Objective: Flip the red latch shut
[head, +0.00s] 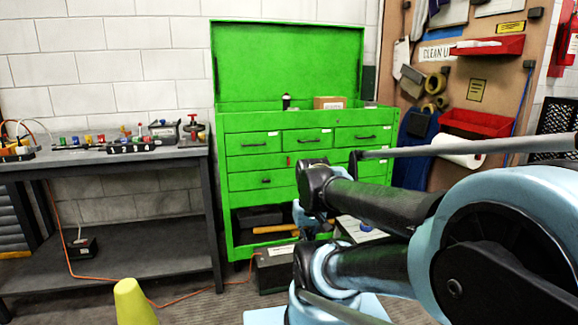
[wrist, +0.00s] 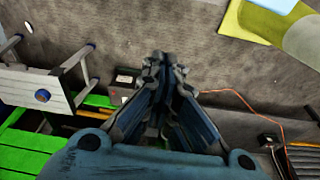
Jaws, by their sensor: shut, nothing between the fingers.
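A small red piece (head: 289,161) shows on the drawer front of the green tool chest (head: 240,124). It may be the red latch; it is too small to tell how it is set. In the wrist view my gripper (wrist: 163,56) points down over the grey floor, its fingertips together with nothing between them. In the head view only a bluish part of my gripper (head: 304,217) shows, in front of the chest's lower shelf, partly hidden by my arm. My gripper is apart from the red piece.
A dark box (head: 275,271) lies on the floor before the chest, beside a step stool (head: 358,228). A grey workbench (head: 190,160) with small parts stands left. A yellow cone (head: 134,302) and an orange cord (head: 190,301) are on the floor.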

